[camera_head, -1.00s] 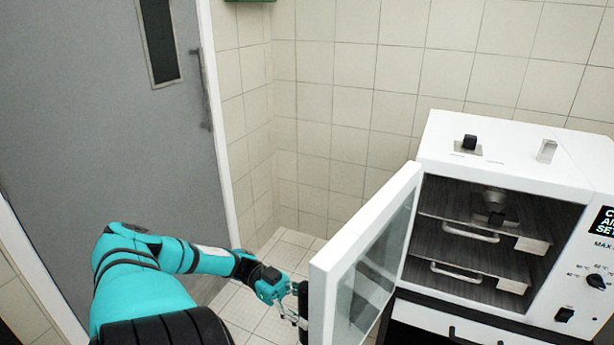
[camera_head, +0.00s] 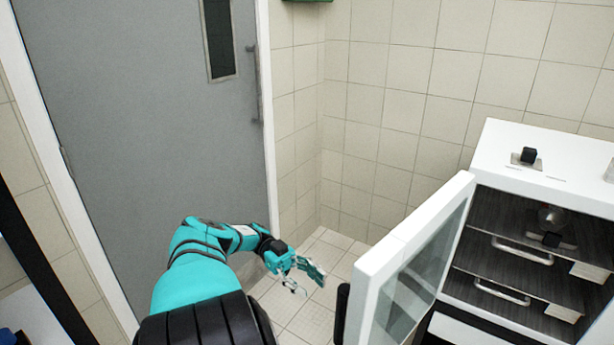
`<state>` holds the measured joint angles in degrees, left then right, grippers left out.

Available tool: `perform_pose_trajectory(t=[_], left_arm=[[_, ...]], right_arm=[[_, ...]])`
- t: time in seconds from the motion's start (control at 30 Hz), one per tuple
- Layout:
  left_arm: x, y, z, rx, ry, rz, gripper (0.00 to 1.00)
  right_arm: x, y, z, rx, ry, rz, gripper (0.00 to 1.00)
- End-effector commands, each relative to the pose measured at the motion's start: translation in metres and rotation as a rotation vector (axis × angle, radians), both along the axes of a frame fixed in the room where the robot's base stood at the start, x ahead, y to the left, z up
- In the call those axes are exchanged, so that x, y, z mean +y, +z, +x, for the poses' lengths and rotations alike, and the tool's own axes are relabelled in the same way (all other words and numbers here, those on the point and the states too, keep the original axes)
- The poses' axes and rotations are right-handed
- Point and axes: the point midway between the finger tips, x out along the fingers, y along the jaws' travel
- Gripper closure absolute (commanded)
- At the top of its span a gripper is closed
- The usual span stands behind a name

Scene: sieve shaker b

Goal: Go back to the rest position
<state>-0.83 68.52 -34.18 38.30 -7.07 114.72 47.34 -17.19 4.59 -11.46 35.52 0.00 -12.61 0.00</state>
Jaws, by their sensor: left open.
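My left gripper (camera_head: 304,279) is open and empty, to the left of the oven door. A visible gap lies between its fingers and the black door handle (camera_head: 341,312). The white oven door (camera_head: 402,262) with its glass pane stands open, swung out toward me. The white oven (camera_head: 550,165) is at the right, with two shelves with metal handles inside. My right gripper is not in view.
A grey room door (camera_head: 140,130) with a long handle is at the left. Tiled walls (camera_head: 400,90) meet in a corner behind my left arm. Tiled floor (camera_head: 325,255) is clear between the wall and the oven door.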

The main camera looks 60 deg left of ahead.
Motion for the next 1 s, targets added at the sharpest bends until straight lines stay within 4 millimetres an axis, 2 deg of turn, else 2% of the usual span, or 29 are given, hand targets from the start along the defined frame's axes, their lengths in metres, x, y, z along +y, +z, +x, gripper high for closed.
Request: perform_pose_trajectory(t=[0.73, 0.77, 0.87, 0.97, 1.0], left_arm=[[0.000, -0.004, 0.001, -0.003, 0.012, 0.003, 0.54], [-0.002, -0.008, 0.003, -0.007, 0.025, 0.004, 0.54], [-0.013, -0.038, 0.018, -0.022, 0.118, 0.028, 0.54], [-0.031, -0.090, 0.039, -0.030, 0.283, 0.084, 0.54], [-0.038, -0.114, 0.048, -0.025, 0.360, 0.115, 0.54]], right_arm=[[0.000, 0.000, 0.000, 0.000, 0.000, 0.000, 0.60], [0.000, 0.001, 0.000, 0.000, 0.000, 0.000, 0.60], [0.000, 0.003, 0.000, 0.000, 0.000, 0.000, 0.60], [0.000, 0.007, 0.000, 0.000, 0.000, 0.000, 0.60], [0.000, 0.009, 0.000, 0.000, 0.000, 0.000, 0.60]])
